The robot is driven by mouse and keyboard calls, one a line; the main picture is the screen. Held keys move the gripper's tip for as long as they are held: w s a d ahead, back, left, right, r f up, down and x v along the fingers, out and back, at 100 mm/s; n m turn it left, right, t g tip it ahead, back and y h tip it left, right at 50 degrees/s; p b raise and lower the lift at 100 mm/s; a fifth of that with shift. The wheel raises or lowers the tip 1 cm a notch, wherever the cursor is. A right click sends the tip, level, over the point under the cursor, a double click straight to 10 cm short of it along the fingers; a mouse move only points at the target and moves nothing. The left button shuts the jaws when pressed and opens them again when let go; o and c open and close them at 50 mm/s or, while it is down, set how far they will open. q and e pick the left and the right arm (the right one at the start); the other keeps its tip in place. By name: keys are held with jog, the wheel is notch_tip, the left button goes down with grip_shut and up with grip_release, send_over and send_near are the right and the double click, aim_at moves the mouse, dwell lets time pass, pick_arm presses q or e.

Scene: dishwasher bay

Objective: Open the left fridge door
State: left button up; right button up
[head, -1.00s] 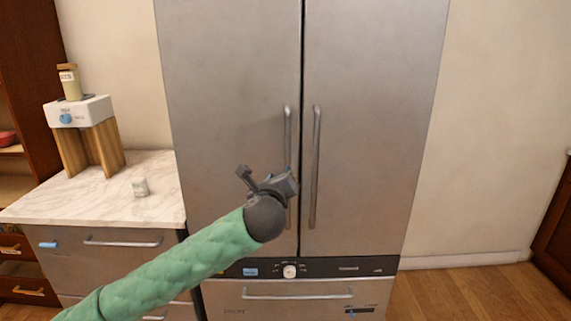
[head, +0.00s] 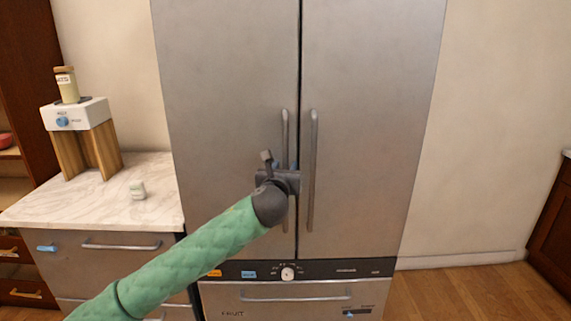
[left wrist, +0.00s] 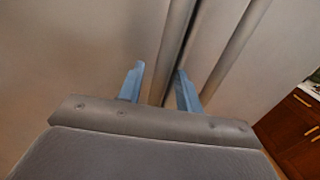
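The left fridge door (head: 225,90) is brushed steel and shut against the right door (head: 370,90). Its vertical bar handle (head: 285,130) stands near the middle seam, partly hidden by my left gripper. My left gripper (head: 293,168) is at this handle. In the left wrist view, its two blue fingers (left wrist: 160,88) are spread apart, with the left door's handle (left wrist: 176,40) running down between them. I cannot see the fingers touching the handle. The right door's handle (left wrist: 235,45) passes just right of the right finger. My right gripper is not in view.
A freezer drawer (head: 295,305) is below the doors. Open wood floor (head: 460,290) shows at the right.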

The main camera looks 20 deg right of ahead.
pick_arm(q)
jog(key=shift+w+d, duration=0.35)
jog(key=shift+w, duration=0.25)
grip_shut()
jog(key=shift+s+a, duration=0.1)
jog(key=shift+s, duration=0.05)
